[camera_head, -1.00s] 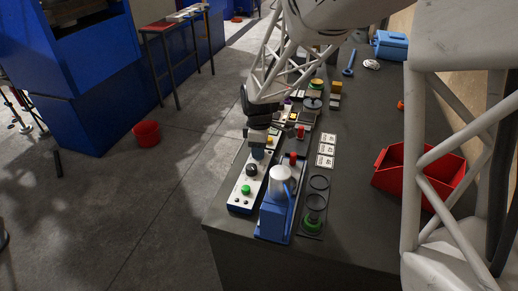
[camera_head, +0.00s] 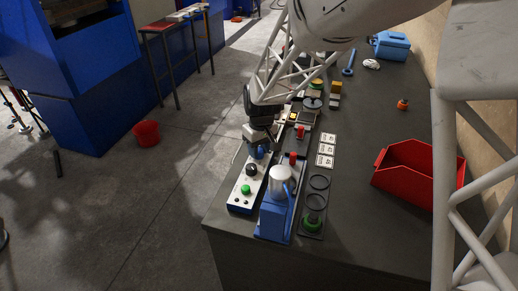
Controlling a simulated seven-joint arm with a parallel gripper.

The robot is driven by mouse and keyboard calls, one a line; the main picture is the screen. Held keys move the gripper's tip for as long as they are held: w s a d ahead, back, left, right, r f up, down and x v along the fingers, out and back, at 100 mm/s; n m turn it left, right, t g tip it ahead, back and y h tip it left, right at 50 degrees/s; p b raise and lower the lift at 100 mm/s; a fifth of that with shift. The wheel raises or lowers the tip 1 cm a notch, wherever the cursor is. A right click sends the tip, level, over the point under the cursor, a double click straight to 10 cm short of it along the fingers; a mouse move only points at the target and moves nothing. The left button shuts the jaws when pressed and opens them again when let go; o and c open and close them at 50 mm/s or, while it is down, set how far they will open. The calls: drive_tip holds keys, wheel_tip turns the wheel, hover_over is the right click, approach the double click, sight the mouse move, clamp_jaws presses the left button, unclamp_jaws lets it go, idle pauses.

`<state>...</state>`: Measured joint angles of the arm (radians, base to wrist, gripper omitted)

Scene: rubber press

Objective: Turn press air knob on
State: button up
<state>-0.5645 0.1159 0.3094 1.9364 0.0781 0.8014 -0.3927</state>
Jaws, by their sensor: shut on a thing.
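A white-topped control panel (camera_head: 237,203) with blue sides lies along the left edge of the grey bench. It bears a green button (camera_head: 245,189) near its front, a black knob (camera_head: 251,169) at its middle and a blue knob (camera_head: 258,153) towards its far end. My gripper (camera_head: 258,146) points down over the far end and is shut on the blue knob, which its fingers partly hide. I cannot read the knob's setting or any label.
A blue press with a pale cylinder (camera_head: 281,181) stands right of the panel. Beside it lies a dark tray (camera_head: 311,225) with rings and a green part. White cards (camera_head: 326,150), a red bin (camera_head: 413,174) and a blue toolbox (camera_head: 391,46) are farther right and back.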

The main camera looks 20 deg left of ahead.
sight(261, 151)
drive_tip(key=m, duration=0.3)
drive_tip(key=shift+m, duration=0.4)
drive_tip(key=m, duration=0.4)
idle(0.3)
drive_tip(key=o, duration=0.9)
drive_tip(key=shift+d+r, duration=0.2)
drive_tip(key=shift+r, duration=3.75)
